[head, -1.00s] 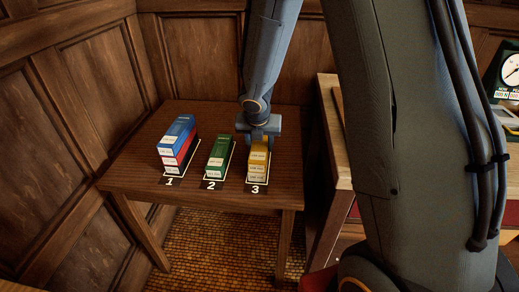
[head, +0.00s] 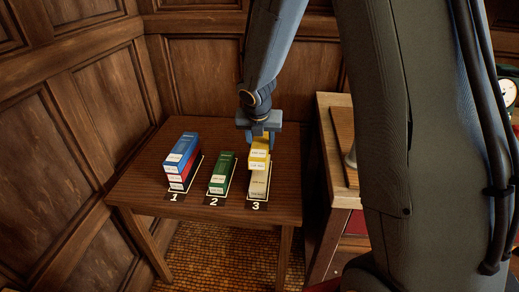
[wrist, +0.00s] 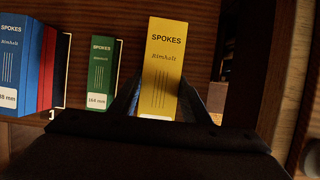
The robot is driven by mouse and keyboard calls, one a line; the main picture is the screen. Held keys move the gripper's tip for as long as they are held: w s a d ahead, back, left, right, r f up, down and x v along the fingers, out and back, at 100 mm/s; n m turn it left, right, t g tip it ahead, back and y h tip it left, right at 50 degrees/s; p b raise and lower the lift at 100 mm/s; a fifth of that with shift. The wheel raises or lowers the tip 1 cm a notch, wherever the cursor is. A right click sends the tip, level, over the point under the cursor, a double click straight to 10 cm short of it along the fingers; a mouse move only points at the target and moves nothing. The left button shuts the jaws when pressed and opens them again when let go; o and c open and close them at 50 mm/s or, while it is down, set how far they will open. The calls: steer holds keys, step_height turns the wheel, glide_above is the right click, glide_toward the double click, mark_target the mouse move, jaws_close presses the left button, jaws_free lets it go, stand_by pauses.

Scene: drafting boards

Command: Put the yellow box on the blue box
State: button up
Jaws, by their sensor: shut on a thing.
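The yellow box (head: 259,144) is held in my gripper (head: 259,128) above place 3, at the right of the small table. The wrist view shows the yellow box (wrist: 163,68) between the two fingers, label text facing the camera. The blue box (head: 183,146) lies at place 1 on the left, on top of a red box (head: 183,172). It also shows at the left edge of the wrist view (wrist: 16,60). My gripper is to the right of the blue box, past the green box.
A green box (head: 221,172) lies at place 2, between the other places. A pale box (head: 259,186) is below the yellow one at place 3; I cannot tell how wide the gap is. The table (head: 150,190) has bare wood around the places. A desk (head: 331,150) stands at the right.

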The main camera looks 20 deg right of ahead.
steer(key=shift+r, duration=0.7)
steer(key=shift+w+a+r, duration=0.15)
steer(key=shift+w+a, duration=0.1)
steer(key=w+a+r+p, duration=0.35)
steer(key=w+a, duration=0.35)
steer(key=a, duration=0.3)
step_height(320, 180, up, 4)
steer(key=p, duration=0.2)
glide_above(183, 144)
steer(key=s, duration=0.2)
steer(key=f, duration=0.3)
steer(key=f+p, duration=0.1)
steer(key=f, duration=0.2)
steer(key=f+p, duration=0.1)
steer(key=f, duration=0.2)
steer(key=shift+w+a+f, duration=0.25)
steer(key=shift+a, duration=0.1)
steer(key=shift+f, duration=0.15)
steer(key=o, duration=1.2)
steer(key=shift+o, duration=0.2)
